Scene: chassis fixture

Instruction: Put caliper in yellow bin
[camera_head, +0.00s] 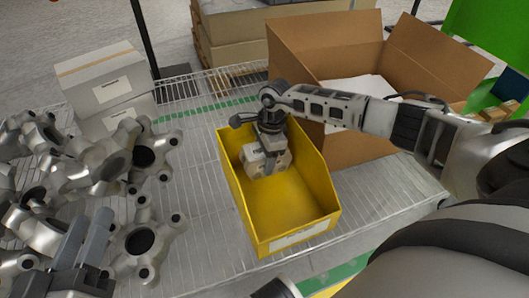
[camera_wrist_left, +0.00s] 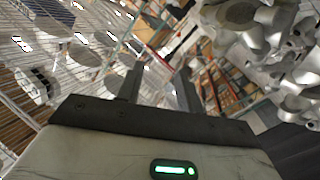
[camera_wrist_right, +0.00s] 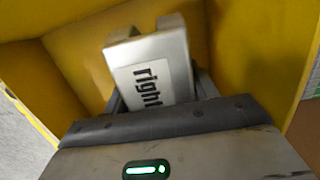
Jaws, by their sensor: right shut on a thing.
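A silver-grey caliper (camera_wrist_right: 155,70) with a "right" label shows in the right wrist view, between the fingers of my right gripper (camera_wrist_right: 160,95). In the head view the caliper (camera_head: 252,160) is inside the upper part of the yellow bin (camera_head: 290,205), near its back wall. My right gripper (camera_head: 272,165) points down into the bin and is shut on the caliper. Whether the caliper touches the bin floor is unclear. My left gripper (camera_head: 88,238) is at the lower left beside metal castings. Its fingers stand apart and empty in the left wrist view (camera_wrist_left: 158,85).
Several grey metal castings (camera_head: 140,240) are piled at the left. Grey boxes (camera_head: 105,90) stand behind them. A large open cardboard box (camera_head: 330,55) stands behind and right of the bin. The wire rack (camera_head: 200,215) is clear between castings and bin.

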